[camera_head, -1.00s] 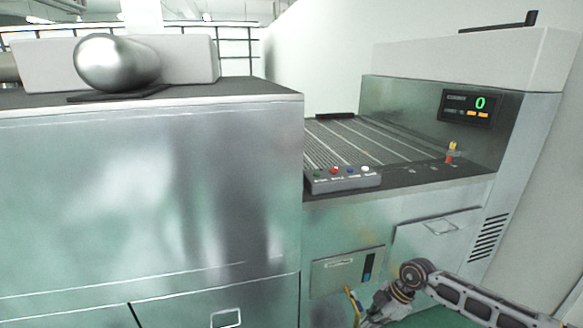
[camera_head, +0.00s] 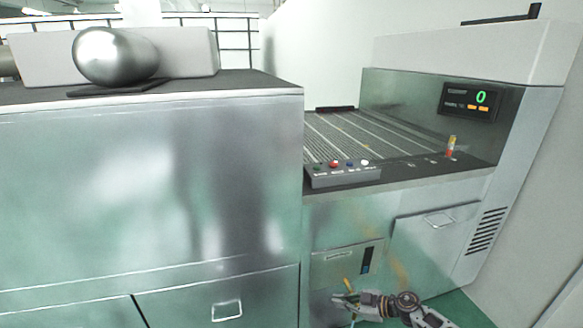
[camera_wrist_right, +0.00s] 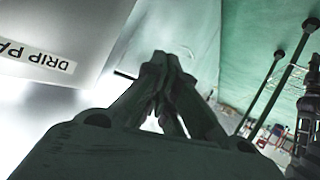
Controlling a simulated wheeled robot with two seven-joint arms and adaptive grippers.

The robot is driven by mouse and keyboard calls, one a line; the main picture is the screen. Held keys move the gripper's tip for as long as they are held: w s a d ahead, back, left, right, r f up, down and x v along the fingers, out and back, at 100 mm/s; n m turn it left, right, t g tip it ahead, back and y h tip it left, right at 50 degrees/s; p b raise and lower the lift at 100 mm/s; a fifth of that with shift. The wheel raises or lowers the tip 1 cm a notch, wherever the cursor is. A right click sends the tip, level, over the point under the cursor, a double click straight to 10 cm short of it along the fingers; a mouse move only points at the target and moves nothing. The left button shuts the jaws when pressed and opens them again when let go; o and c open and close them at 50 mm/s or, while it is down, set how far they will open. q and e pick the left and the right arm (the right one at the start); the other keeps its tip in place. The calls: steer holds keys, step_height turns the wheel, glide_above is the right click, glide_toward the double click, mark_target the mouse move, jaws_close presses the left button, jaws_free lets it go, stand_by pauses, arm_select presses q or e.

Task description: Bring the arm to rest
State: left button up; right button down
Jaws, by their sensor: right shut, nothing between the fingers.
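My right arm (camera_head: 407,303) shows low in the head view, in front of the machine's lower cabinet. Its right gripper (camera_head: 338,298) points left, below the panel with the dark window slot. In the right wrist view the right gripper's fingers (camera_wrist_right: 165,75) are together, with nothing between them. My left gripper is in neither view.
A metal cabinet (camera_head: 150,190) fills the left, with a shiny rounded casting (camera_head: 115,57) on top. The machine to the right has a ribbed bed (camera_head: 365,137), a button box (camera_head: 342,174) and a display (camera_head: 468,101) reading 0. A "DRIP PA" label (camera_wrist_right: 38,62) shows beside the gripper.

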steer(key=s+d+f+m+t+h, duration=0.1)
steer(key=s+d+f+m+h, duration=0.3)
steer(key=f, duration=0.5)
steer(key=s+d+f+m+t+h, duration=0.15)
steer(key=s+d+f, duration=0.3)
steer(key=f, duration=0.45)
steer(key=s+d+f+m+t+h, duration=0.1)
steer(key=s+d+f+m+h, duration=0.4)
steer(key=f, duration=0.4)
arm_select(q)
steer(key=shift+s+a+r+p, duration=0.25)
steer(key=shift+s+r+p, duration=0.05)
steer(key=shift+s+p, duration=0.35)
arm_select(e)
steer(key=s+f+g, duration=0.2)
steer(key=s+f, duration=0.3)
steer(key=s, duration=0.7)
steer(key=s+d+f+m+g+h, duration=0.1)
steer(key=s+f+g, duration=0.2)
steer(key=s, duration=1)
steer(key=s+d+f+m+g, duration=0.1)
steer(key=s+f+g, duration=0.2)
steer(key=s+f, duration=0.5)
steer(key=s, duration=0.4)
steer(key=shift+s+h, duration=0.2)
steer(key=shift+h, duration=0.15)
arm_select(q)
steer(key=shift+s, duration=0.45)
